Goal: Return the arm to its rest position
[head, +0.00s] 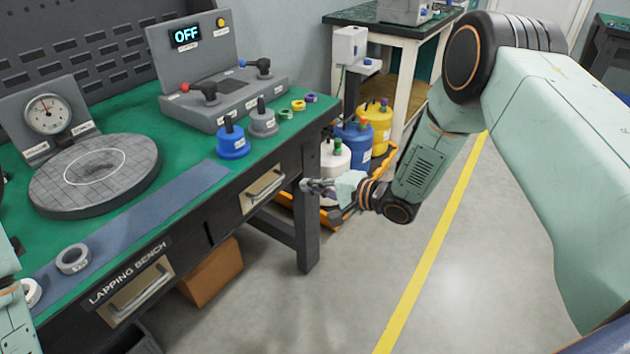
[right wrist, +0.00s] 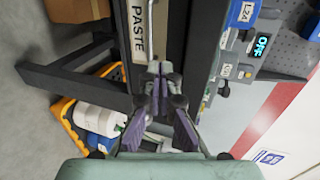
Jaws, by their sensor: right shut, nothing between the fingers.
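My right arm (head: 425,165) reaches in from the right side of the head view, over the floor beside the bench. My right gripper (head: 312,187) is shut and empty, in the air just off the right end of the lapping bench (head: 160,246). It is near the drawer labelled PASTE (right wrist: 138,32). In the right wrist view the gripper's fingers (right wrist: 160,88) point toward the bench side. A pale green part of my left arm shows at the left edge of the head view; its gripper is out of frame.
A grey box reading OFF (head: 187,37), a blue pot (head: 232,140), a grey pot (head: 263,122), and a round lapping plate (head: 95,176) stand on the bench. Blue (head: 354,142) and yellow (head: 377,122) containers stand low behind my gripper. The floor at front right is clear.

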